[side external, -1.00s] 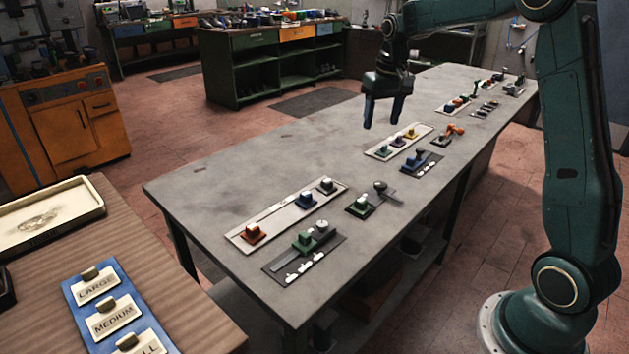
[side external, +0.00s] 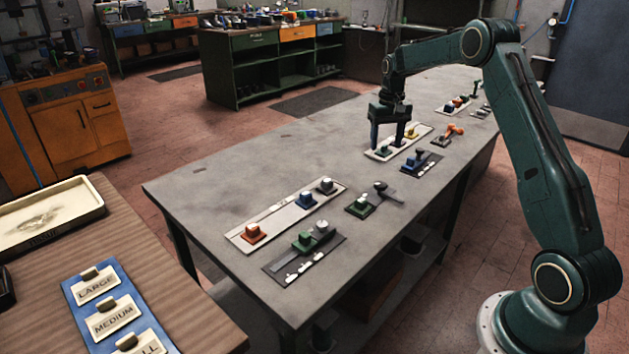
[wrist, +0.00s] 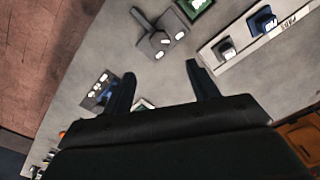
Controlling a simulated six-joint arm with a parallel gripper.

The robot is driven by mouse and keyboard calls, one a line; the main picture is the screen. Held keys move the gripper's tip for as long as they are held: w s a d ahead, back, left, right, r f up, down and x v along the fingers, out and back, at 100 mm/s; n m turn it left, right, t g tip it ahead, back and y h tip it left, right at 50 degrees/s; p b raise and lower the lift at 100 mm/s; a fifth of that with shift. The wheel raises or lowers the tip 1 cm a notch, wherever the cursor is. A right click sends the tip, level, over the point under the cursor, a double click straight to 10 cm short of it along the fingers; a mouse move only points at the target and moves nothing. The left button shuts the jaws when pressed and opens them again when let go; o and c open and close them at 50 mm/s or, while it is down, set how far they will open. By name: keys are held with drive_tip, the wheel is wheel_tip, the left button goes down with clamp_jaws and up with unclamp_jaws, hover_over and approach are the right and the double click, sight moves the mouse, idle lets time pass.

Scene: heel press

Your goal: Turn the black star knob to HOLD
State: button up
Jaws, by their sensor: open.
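A dark knob with a bar-like arm (side external: 380,187) stands on a grey plate beside a green block, near the middle of the table's right side. It also shows at the top of the wrist view (wrist: 160,40), with small white labels on its plate. I take it for the black star knob, but its star shape and the lettering are too small to make out. My gripper (side external: 386,147) is open and empty, pointing down by the white strip farther along the table. In the wrist view its fingers (wrist: 160,72) are spread, apart from the knob.
A white strip (side external: 275,225) carries orange, blue and grey blocks. A dark plate (side external: 300,272) holds a green block and a round grey knob. A blue block (side external: 415,160) stands on another dark plate near my gripper. The table's left half (side external: 230,165) is clear.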

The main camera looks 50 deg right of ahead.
sight(381, 183)
wheel_tip(381, 183, down, 14)
drive_tip(key=shift+r, duration=0.25)
idle(0.5)
drive_tip(key=shift+c, duration=0.2)
clamp_jaws()
